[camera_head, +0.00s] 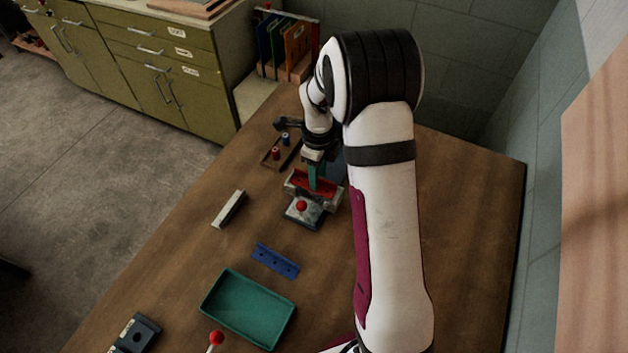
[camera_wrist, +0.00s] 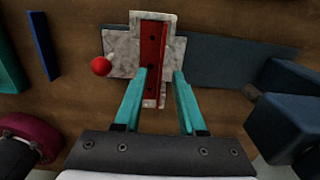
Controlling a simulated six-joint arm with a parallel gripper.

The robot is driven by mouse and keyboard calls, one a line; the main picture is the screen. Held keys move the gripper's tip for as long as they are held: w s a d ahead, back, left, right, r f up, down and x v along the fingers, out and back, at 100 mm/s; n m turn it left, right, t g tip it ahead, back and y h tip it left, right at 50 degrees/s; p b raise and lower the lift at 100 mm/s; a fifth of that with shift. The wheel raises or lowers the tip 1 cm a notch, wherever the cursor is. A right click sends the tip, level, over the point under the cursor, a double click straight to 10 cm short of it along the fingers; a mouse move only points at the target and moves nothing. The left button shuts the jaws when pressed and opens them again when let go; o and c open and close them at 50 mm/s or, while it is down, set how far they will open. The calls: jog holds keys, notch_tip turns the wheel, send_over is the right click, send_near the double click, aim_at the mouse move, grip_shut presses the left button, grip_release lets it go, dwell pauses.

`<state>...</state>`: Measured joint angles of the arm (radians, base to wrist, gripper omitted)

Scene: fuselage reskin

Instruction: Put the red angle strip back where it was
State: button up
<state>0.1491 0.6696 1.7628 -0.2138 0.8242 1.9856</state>
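The red angle strip (camera_wrist: 153,50) lies in a pale grey block-like fixture (camera_wrist: 176,50), lengthwise away from me in the wrist view. In the head view the red strip (camera_head: 327,186) shows in the fixture, partly hidden by my fingers. My gripper (camera_wrist: 160,74) has two teal fingers, set apart on either side of the strip's near part. The left fingertip is close to the strip's left edge; a gap shows at the right finger. I cannot tell whether the left finger touches. In the head view my gripper (camera_head: 314,178) is low over the fixture.
A red ball knob (camera_head: 301,206) stands beside the fixture, on its grey plate. A blue strip (camera_head: 275,260), a green tray (camera_head: 248,308) and a pale bar (camera_head: 229,209) lie nearby. A small brown tray (camera_head: 268,157) with spools is behind. Bare wooden table (camera_head: 170,270) lies at left.

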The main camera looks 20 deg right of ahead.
grip_shut()
jog(key=shift+r, duration=0.1)
dwell(0.3)
jog(key=shift+r, duration=0.35)
jog(key=s+d+r, duration=0.7)
jog(key=d+r, duration=0.2)
jog(key=r, duration=0.1)
jog(key=s+a+f, duration=0.5)
jog(key=s+a, duration=0.1)
jog(key=a, duration=0.2)
jog(key=w+a+f, duration=0.1)
jog(key=a+f, duration=0.1)
jog(key=a, duration=0.1)
jog(key=w+a+f, duration=0.1)
jog(key=a+f, duration=0.1)
jog(key=a, duration=0.1)
jog(key=w+a+f, duration=0.1)
jog(key=a+f, duration=0.1)
jog(key=a, duration=0.1)
jog(key=shift+w+a+f, duration=0.1)
jog(key=shift+w+a, duration=0.15)
jog(key=shift+w, duration=0.15)
jog(key=shift+w+a+f, duration=0.1)
jog(key=shift+a+f, duration=0.1)
jog(key=shift+f, duration=0.9)
jog(key=shift+w+a+f, duration=0.1)
jog(key=shift+a+f, duration=0.05)
jog(key=shift+f, duration=0.95)
